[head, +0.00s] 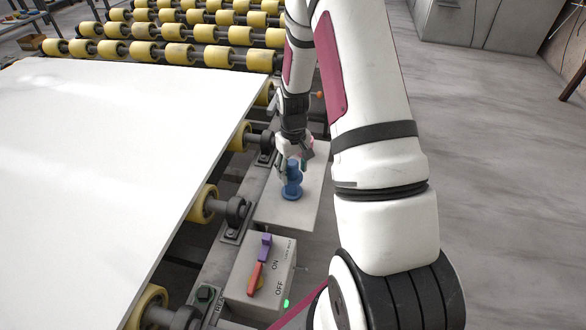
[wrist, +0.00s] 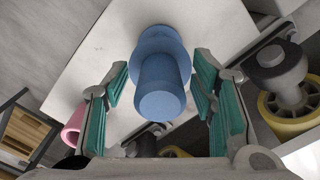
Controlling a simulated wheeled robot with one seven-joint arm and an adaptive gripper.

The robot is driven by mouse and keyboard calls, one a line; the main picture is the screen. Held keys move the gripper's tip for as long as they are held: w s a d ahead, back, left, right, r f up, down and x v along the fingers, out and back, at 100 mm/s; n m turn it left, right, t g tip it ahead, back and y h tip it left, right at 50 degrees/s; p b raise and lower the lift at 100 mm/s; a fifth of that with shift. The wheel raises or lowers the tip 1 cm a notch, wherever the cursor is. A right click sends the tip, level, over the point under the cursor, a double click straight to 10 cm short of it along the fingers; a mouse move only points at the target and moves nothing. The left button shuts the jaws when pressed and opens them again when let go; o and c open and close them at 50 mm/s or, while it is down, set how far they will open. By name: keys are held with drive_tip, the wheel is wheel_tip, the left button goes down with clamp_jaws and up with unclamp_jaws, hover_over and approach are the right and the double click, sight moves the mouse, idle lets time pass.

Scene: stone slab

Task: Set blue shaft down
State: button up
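The blue shaft (head: 292,186) stands upright on a pale plate (head: 283,212) beside the roller line, its wider round flange towards the plate. In the wrist view the blue shaft (wrist: 160,75) lies between the two green-padded fingers, its narrower end towards the camera. My gripper (head: 291,163) is at the shaft's upper part in the head view. In the wrist view my gripper (wrist: 160,75) has its fingers spread, with a narrow gap showing on each side of the shaft. It appears open around the shaft, not pressed on it.
A large white slab (head: 110,150) rests on yellow rollers to the left. A pink thing (wrist: 74,125) shows beside the left finger. Open floor lies right.

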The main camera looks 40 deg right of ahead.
drive_tip(key=s+a+r+t, duration=0.1)
drive_tip(key=a+r, duration=0.2)
drive_tip(key=r, duration=0.8)
drive_tip(key=s+a+r, duration=0.1)
drive_tip(key=a+r, duration=0.2)
drive_tip(key=r, duration=0.8)
drive_tip(key=s+a+r+t, duration=0.1)
drive_tip(key=s+a+r, duration=0.2)
drive_tip(key=s, duration=0.3)
drive_tip(key=s+a+r+n+t, duration=0.1)
drive_tip(key=s+a+r, duration=0.3)
drive_tip(key=s+a, duration=0.2)
drive_tip(key=s+a+r+t, duration=0.1)
drive_tip(key=s+a+r, duration=0.3)
drive_tip(key=s, duration=0.4)
drive_tip(key=shift+a+r, duration=0.25)
drive_tip(key=shift+a, duration=0.2)
drive_tip(key=shift+d, duration=0.15)
